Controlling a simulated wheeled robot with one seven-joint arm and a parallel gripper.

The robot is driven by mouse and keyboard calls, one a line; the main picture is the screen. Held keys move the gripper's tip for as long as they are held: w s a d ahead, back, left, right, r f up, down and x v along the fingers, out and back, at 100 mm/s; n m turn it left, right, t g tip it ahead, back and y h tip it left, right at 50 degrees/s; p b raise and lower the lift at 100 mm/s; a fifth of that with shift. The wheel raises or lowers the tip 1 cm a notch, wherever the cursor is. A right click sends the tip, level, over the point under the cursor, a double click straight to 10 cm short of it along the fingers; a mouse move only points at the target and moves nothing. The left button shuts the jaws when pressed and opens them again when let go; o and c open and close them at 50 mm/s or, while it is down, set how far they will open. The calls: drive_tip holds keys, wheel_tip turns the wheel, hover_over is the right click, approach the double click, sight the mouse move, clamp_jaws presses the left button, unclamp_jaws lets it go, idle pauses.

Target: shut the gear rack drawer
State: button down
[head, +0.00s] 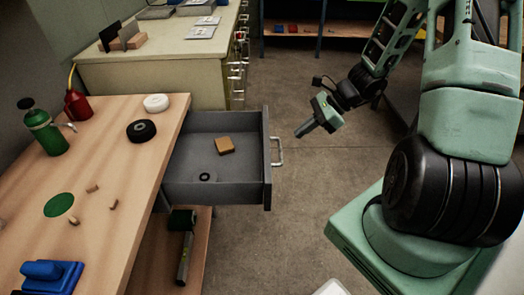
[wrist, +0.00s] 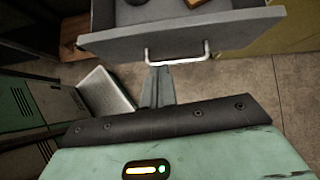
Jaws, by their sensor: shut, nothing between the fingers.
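The grey drawer (head: 222,192) is pulled out from under the wooden workbench in the head view. It holds a small tan block (head: 225,145) and a small dark ring (head: 208,177). Its silver handle (head: 278,151) is on the right-hand front face. My gripper (head: 306,130) is to the right of the handle, apart from it, with its fingers together and empty. In the wrist view the drawer front (wrist: 190,38) and its handle (wrist: 178,52) lie just beyond my gripper fingers (wrist: 157,82). Whether the fingertips touch the handle is unclear there.
The wooden workbench (head: 110,235) carries a green bottle (head: 45,130), a red can (head: 77,104), tape rolls and a blue tool. A cream cabinet (head: 160,75) with several drawers stands behind. Open concrete floor (head: 290,220) lies right of the drawer. A lower shelf holds a green-and-black tool (head: 184,245).

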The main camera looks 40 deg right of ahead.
sight(279, 148)
drive_tip(key=shift+m, duration=0.5)
drive_tip(key=x, duration=0.3)
drive_tip(key=d+b+x, duration=0.1)
drive_tip(key=x, duration=0.2)
drive_tip(key=b+x, duration=0.1)
drive_tip(key=x, duration=0.3)
drive_tip(key=shift+w+d+f, duration=0.15)
drive_tip(key=shift+w+f, duration=0.2)
drive_tip(key=shift+f, duration=0.1)
